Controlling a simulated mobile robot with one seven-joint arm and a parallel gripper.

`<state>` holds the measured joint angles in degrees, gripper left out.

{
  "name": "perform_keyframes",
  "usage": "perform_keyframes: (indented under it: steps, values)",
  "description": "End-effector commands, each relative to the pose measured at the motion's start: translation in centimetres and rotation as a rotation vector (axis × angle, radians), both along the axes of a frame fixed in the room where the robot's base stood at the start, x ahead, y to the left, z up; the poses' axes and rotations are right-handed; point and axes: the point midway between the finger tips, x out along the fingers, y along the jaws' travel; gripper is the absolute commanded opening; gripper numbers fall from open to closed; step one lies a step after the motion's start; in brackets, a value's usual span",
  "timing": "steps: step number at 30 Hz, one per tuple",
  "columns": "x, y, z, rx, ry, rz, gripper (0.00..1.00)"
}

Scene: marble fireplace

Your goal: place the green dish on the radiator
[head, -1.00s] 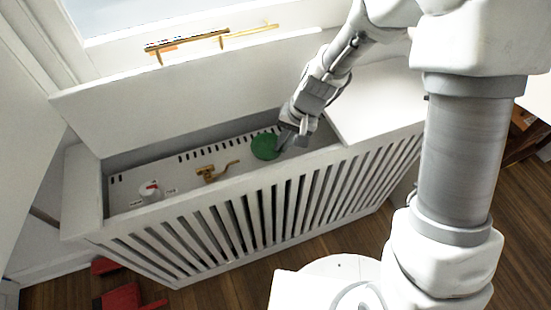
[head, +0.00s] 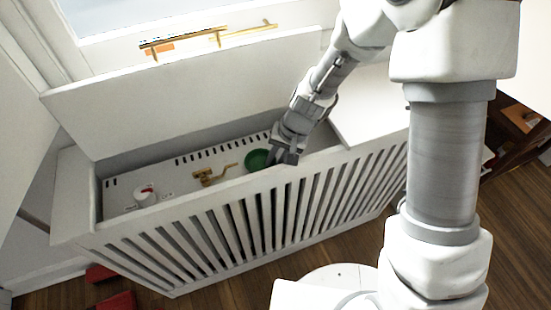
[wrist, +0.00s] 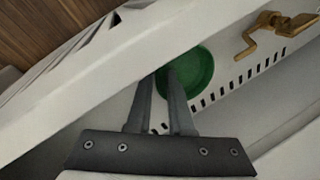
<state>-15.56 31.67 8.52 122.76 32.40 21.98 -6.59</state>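The green dish (head: 257,159) is round with a raised rim. It is in the opened radiator cover, at or just above the white, slotted radiator top (head: 140,180); I cannot tell whether it touches. My gripper (head: 280,158) is at its right side and hides part of it in the head view. In the wrist view, my gripper's fingers (wrist: 161,73) have a narrow gap, with the near rim of the dish (wrist: 193,76) between their tips. The fingers appear shut on the rim.
A brass valve (head: 214,175) and a white knob with red (head: 145,193) stand left of the dish. The raised white lid (head: 180,85) is behind, and the slatted front wall (head: 230,225) is close before my gripper. The closed cover section (head: 370,105) lies right.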

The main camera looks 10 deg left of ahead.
Motion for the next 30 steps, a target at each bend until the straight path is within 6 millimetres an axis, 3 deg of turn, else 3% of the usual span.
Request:
perform_keyframes:
  steps: [3, 14, 30]
  values:
    - [0.0, 0.0, 0.0, 0.000, 0.000, 0.000, 0.37]
    - [0.0, 0.0, 0.6, 0.000, 0.000, 0.000, 0.37]
    - [0.0, -3.1, 10.5, 0.001, -0.002, -0.001, 0.37]
